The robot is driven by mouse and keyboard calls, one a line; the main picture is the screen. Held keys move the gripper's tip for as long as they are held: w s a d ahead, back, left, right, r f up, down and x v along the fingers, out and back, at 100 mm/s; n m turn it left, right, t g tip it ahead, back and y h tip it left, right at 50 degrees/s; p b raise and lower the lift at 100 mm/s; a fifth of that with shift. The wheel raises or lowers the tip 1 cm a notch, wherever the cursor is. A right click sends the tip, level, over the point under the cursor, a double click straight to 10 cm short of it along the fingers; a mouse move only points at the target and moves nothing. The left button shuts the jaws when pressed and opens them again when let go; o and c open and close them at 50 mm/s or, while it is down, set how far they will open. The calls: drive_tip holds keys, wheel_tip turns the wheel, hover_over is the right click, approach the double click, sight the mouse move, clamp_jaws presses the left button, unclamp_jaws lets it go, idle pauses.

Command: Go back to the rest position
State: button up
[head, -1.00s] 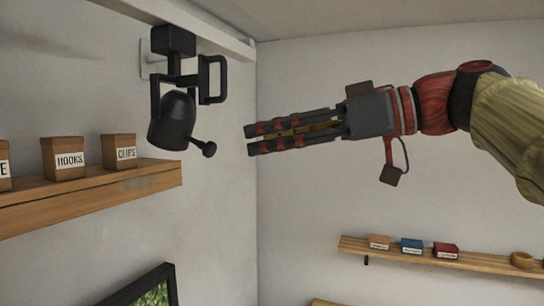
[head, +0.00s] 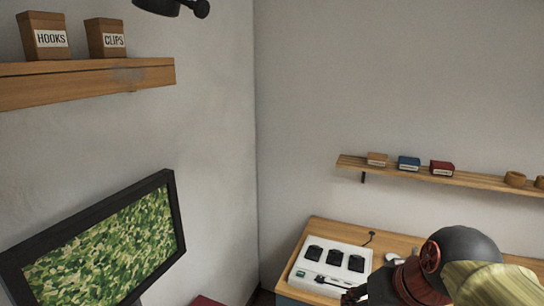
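My arm shows at the lower right of the head view, in front of a wooden desk. Its wrist points down and left. My gripper is mostly below the bottom edge of the picture, so its fingers do not show. The black lamp-like fixture (head: 170,6) shows only its lower end at the top edge, with a small knob at its right.
A wall shelf (head: 80,84) at left holds boxes marked HOOKS (head: 44,38) and CLIPS (head: 107,40). A framed green picture or screen (head: 105,250) is below. A white device with black pieces (head: 330,265) stands on the desk (head: 325,232). A second shelf (head: 450,177) holds small boxes.

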drive_tip(key=s+f+b, duration=0.5)
drive_tip(key=f, duration=0.4)
drive_tip(key=s+d+f+n+h+b, duration=0.1)
drive_tip(key=s+f+b, duration=0.4)
drive_tip(key=f, duration=0.5)
drive_tip(key=shift+d+f+h, duration=0.25)
drive_tip(key=shift+f+h, duration=0.05)
drive_tip(key=shift+r, duration=0.1)
drive_tip(key=shift+c, duration=0.9)
drive_tip(key=shift+a+n, duration=0.15)
drive_tip(key=shift+n, duration=0.15)
